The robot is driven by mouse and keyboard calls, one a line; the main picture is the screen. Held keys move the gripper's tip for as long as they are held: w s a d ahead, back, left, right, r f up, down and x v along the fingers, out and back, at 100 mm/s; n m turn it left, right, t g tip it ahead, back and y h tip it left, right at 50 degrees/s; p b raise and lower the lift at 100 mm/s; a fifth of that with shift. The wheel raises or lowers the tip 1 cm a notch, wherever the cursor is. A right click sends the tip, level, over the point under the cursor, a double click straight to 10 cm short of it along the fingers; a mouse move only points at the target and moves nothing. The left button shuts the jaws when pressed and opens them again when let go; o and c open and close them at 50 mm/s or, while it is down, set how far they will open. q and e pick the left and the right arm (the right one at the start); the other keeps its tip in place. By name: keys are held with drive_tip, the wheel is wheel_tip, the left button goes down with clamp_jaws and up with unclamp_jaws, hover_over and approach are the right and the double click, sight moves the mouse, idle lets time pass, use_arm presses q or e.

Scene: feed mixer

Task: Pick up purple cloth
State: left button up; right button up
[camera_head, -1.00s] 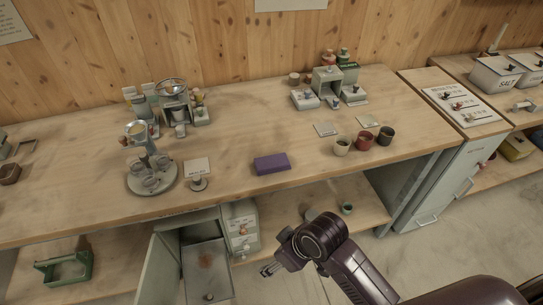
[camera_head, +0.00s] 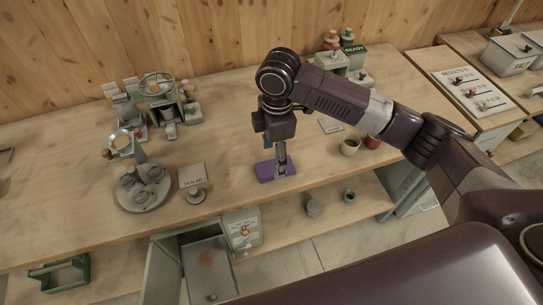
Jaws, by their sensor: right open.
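The purple cloth (camera_head: 266,172) is a small folded rectangle lying flat near the front edge of the wooden worktop. My right gripper (camera_head: 282,171) points straight down over the cloth, with its fingertips at or just above the cloth's right half. It is open. I cannot tell whether the fingertips touch the cloth. The gripper and its wrist hide part of the cloth. My left gripper is not in view.
Left of the cloth stand a small sign card (camera_head: 192,176) and a round stand with cups (camera_head: 145,190). Below, an open cabinet (camera_head: 207,268) shows under the worktop.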

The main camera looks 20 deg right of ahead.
drive_tip(key=shift+w+d+r, duration=0.45)
drive_tip(key=shift+d+r, duration=0.05)
drive_tip(key=shift+d, duration=0.2)
wheel_tip(320, 180, down, 2)
drive_tip(key=shift+f+p, duration=0.15)
drive_tip(key=shift+p, duration=0.3)
drive_tip(key=f, duration=0.1)
drive_tip(key=f+p, duration=0.1)
drive_tip(key=f, duration=0.2)
drive_tip(key=shift+w+f, duration=0.3)
drive_tip(key=shift+w, duration=0.05)
drive_tip(key=shift+f, duration=0.2)
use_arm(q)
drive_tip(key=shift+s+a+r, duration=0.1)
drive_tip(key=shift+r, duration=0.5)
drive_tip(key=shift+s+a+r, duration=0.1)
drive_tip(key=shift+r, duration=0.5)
use_arm(e)
drive_tip(key=c, duration=1.2)
drive_tip(key=shift+r, duration=0.15)
drive_tip(key=shift+c, duration=0.2)
